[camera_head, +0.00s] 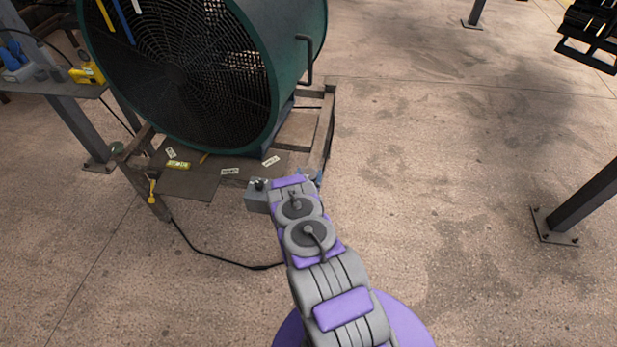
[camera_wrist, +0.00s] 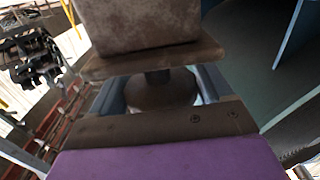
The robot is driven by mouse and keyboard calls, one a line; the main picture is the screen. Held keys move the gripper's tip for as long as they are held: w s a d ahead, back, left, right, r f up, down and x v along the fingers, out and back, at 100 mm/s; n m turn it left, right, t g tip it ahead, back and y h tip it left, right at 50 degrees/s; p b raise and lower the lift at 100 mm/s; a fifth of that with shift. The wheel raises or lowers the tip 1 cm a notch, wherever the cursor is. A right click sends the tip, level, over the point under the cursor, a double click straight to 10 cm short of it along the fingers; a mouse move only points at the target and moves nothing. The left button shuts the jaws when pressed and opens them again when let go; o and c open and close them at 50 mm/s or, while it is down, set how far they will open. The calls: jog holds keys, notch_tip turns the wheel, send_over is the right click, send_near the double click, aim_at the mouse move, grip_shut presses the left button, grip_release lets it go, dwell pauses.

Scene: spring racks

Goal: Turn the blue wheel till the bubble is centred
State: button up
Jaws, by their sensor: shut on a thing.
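The yellow-green bubble vial (camera_head: 178,165) lies on the plate at the fan's base in the head view; its bubble is too small to make out. My gripper (camera_wrist: 155,92) is at the near corner of the fan's base frame and is mostly hidden behind my arm in the head view. It is shut on what seems to be the blue wheel (camera_wrist: 212,82), whose blue parts show either side of a dark round hub in the wrist view. A little blue also shows beside my wrist in the head view. The wheel's full outline is hidden.
The large green fan (camera_head: 290,40) stands on the base frame (camera_head: 328,120) just beyond my gripper. A black cable (camera_head: 225,262) runs along the floor at left. A bench with a yellow tool (camera_head: 88,74) is at far left. The floor on the right is clear up to a steel post (camera_head: 585,200).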

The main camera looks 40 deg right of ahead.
jog(key=shift+m, duration=0.3)
jog(key=o, duration=1)
jog(key=shift+c, duration=0.2)
jog(key=p+v, duration=0.3)
jog(key=v, duration=1.4)
jog(key=shift+a+p, duration=0.3)
jog(key=shift+p, duration=0.05)
jog(key=shift+w+f, duration=0.1)
jog(key=shift+f, duration=0.05)
